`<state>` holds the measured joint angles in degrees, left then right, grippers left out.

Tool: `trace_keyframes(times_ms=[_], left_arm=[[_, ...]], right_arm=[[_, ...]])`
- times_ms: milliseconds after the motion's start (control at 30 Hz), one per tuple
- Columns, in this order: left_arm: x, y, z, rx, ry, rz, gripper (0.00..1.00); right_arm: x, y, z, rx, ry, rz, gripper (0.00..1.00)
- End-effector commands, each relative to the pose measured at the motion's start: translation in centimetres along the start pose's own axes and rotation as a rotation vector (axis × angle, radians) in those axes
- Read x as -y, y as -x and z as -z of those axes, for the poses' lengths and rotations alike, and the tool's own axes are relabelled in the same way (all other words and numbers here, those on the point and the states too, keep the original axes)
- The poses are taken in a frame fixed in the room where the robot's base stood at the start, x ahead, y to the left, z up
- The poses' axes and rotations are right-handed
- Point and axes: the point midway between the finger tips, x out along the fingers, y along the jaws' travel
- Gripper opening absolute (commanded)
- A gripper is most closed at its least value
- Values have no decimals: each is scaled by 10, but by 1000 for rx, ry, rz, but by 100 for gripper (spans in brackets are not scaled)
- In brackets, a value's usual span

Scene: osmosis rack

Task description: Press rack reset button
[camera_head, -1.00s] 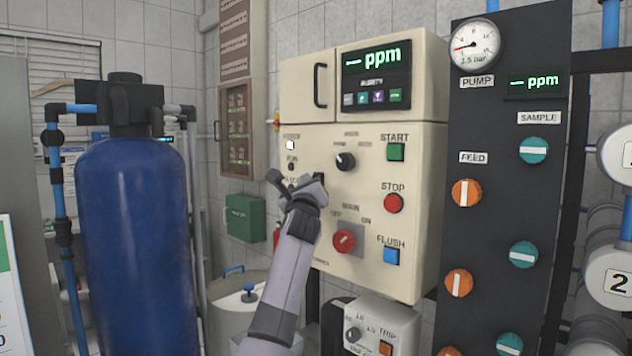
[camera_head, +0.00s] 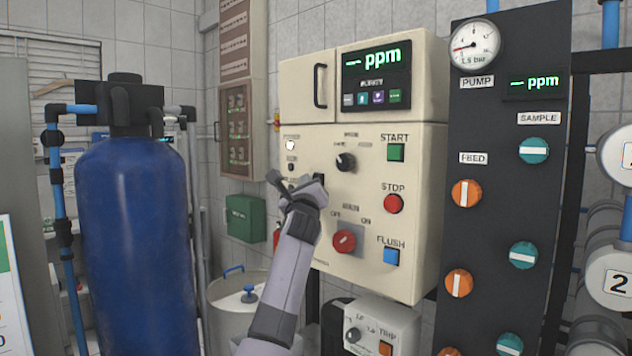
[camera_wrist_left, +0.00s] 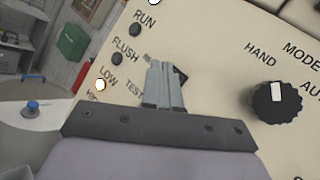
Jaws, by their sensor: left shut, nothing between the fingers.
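The cream control panel (camera_head: 375,275) of the rack stands right of centre in the head view. My left gripper (camera_head: 284,184) is in front of its left part, with its fingers together and empty. In the left wrist view its closed fingers (camera_wrist_left: 163,72) point at the panel face beside a dark square part (camera_wrist_left: 181,75), which they partly cover. A label starting with "RE" is cut off by the fingers, so I cannot read it fully. The dark part also shows just above the gripper in the head view (camera_head: 319,180). I cannot tell whether the fingertips touch the panel. My right gripper is out of view.
A black selector knob (camera_head: 345,162) and a red rotary switch (camera_head: 344,241) are close to the gripper. Green START (camera_head: 396,152), red STOP (camera_head: 393,203) and blue FLUSH (camera_head: 391,256) buttons are further right. A blue tank (camera_head: 132,245) stands at left.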

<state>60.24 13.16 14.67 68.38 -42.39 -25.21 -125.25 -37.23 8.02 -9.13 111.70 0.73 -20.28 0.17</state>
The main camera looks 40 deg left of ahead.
Motion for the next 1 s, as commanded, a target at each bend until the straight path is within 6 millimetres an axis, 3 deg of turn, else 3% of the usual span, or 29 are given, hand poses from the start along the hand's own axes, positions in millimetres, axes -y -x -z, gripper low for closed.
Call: trace_keyframes(times_ms=[1000], left_arm=[[5,-6,4,0,0,1,0]], right_arm=[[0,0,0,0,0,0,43]])
